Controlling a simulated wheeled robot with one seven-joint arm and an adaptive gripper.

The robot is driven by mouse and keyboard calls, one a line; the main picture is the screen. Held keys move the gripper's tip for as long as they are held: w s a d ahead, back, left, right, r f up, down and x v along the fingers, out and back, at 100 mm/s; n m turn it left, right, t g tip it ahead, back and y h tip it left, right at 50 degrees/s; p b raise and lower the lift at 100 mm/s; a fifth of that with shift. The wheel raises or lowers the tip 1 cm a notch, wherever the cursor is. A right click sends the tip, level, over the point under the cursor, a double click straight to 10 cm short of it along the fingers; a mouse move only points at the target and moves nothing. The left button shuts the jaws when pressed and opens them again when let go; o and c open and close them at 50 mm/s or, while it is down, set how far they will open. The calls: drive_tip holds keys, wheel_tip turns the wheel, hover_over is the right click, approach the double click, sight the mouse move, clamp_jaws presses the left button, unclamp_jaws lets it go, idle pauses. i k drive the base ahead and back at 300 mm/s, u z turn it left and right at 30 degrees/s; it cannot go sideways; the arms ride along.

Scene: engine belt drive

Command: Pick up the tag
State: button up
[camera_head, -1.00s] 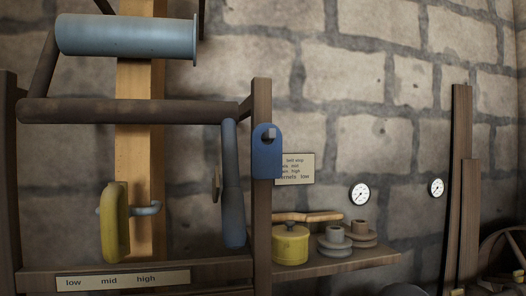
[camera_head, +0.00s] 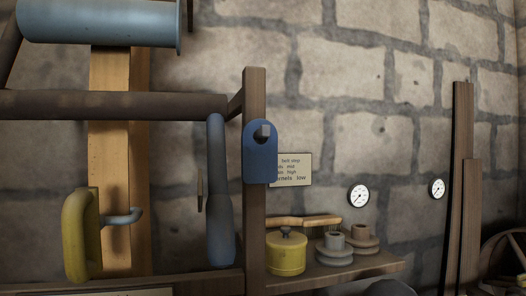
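A blue-grey lever (camera_head: 219,195) hangs just left of the post. A yellow handle (camera_head: 82,235) is at lower left, below a dark roller (camera_head: 110,105). A shelf (camera_head: 345,274) holds a yellow pot (camera_head: 286,254), a brush (camera_head: 303,221) and grey pulleys (camera_head: 334,247). The sign (camera_head: 294,170) is on the wall.

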sight(259, 162)
drive_tip(key=z, duration=0.25)
drive_tip(key=k, duration=1.15)
drive_tip(key=u, duration=0.15)
